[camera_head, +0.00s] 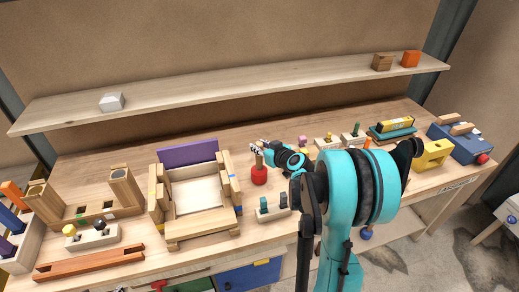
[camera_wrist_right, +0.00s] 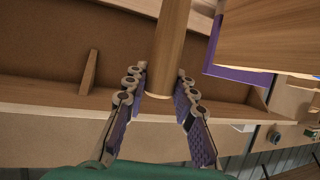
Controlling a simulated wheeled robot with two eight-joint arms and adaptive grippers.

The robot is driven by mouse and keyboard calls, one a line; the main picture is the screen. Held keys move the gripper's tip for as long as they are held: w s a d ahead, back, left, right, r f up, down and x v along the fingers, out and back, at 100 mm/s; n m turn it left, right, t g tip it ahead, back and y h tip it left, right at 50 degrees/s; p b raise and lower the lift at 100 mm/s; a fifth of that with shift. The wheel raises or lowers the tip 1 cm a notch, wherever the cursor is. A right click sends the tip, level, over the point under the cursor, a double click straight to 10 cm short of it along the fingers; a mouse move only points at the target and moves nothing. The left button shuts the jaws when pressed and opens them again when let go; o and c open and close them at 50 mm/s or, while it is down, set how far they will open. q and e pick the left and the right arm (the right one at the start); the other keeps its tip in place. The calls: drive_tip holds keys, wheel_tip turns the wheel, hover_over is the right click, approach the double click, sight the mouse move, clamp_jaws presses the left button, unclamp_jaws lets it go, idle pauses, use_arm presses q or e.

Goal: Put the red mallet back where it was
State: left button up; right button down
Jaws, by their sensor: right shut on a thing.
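The red mallet (camera_head: 259,176) is near the middle of the workbench, just right of the wooden frame with the purple back. Its red head is down and its wooden handle points up. My right gripper (camera_head: 257,148) is shut on the upper part of the handle. In the right wrist view the wooden handle (camera_wrist_right: 170,45) runs between the two purple-padded fingers (camera_wrist_right: 162,105). I cannot tell whether the red head touches the bench or hangs just above it. The red head is not visible in the wrist view. My left gripper is not in view.
The wooden frame with a purple back (camera_head: 188,152) stands close left of the mallet. Small peg blocks (camera_head: 328,142), a yellow block (camera_head: 433,155) and a blue toolbox (camera_head: 462,146) stand right. A shelf (camera_head: 230,98) spans behind.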

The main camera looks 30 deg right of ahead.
drive_tip(key=shift+f, duration=0.2)
drive_tip(key=c, duration=1.2)
unclamp_jaws()
drive_tip(key=shift+r, duration=0.1)
